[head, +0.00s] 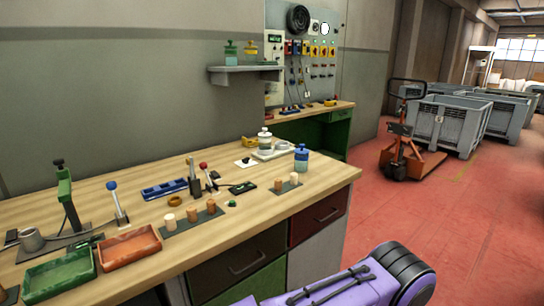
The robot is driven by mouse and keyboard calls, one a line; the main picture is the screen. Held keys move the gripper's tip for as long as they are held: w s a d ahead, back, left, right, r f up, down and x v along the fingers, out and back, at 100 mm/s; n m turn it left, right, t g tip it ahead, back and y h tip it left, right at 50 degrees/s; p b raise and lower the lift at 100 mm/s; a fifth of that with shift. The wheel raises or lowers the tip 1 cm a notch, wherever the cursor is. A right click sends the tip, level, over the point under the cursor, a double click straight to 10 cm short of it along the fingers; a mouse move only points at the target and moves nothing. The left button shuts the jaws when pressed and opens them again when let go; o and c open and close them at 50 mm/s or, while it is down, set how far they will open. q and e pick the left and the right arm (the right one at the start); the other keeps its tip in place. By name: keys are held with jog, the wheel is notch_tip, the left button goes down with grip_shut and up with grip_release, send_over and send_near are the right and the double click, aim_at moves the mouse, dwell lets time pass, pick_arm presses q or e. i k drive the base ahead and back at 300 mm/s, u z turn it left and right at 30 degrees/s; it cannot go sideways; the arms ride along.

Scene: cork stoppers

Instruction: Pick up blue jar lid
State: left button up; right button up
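A small jar (301,164) stands upright near the right end of the wooden workbench, with a blue lid (301,149) on top. Neither of my grippers shows in the head view. A purple part with a dark rounded end, likely my own arm, fills the bottom right in front of the bench.
A white jar (265,141) on a pale tray stands left of the blue-lidded jar. Cork stoppers on dark strips (287,189) lie in front. Levers, a blue rack (165,188) and red (129,249) and green (60,277) trays fill the left. Open floor lies right.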

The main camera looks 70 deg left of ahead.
aim_at(301, 151)
jog(key=k, duration=0.2)
jog(key=u, duration=1.05)
